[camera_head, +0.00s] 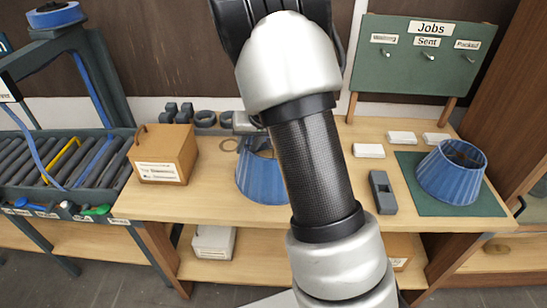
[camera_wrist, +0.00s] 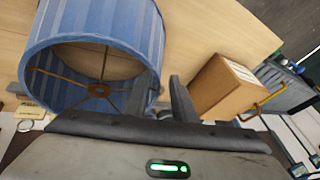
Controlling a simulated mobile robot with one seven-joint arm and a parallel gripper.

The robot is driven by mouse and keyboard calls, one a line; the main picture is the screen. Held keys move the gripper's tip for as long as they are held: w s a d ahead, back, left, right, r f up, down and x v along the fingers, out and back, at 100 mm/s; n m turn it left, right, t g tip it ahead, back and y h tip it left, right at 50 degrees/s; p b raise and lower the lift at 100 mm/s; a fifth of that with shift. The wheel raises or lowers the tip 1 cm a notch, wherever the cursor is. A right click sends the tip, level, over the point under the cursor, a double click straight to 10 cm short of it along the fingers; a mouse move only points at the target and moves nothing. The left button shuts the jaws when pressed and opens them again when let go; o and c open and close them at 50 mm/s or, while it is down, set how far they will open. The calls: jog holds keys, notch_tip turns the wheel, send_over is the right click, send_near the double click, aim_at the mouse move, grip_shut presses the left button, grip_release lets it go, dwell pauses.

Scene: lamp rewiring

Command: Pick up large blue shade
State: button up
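A blue pleated lampshade (camera_head: 259,178) stands on the wooden bench in the head view, its right side hidden behind my arm. In the wrist view a blue shade (camera_wrist: 95,28) fills the upper left, with its open rim and inner spokes facing the camera. My gripper (camera_wrist: 161,97) is at the shade's right rim. Its fingers are apart, one over the shade's opening and one just outside the wall. I cannot tell whether either finger touches the shade. A second blue shade (camera_head: 445,178) sits on a green mat at the bench's right.
A wooden box (camera_head: 162,153) stands left of the middle shade and also shows in the wrist view (camera_wrist: 225,87). A grey device (camera_head: 382,191) and white boxes (camera_head: 369,150) lie to the right. A green Jobs board (camera_head: 425,60) stands behind, and a roller rack (camera_head: 60,165) stands left.

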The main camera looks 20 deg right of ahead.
aim_at(242, 157)
jog(key=x, duration=0.9)
jog(key=shift+w+d+p, duration=0.15)
jog(key=shift+d+p, duration=0.05)
jog(key=shift+p, duration=0.15)
grip_shut()
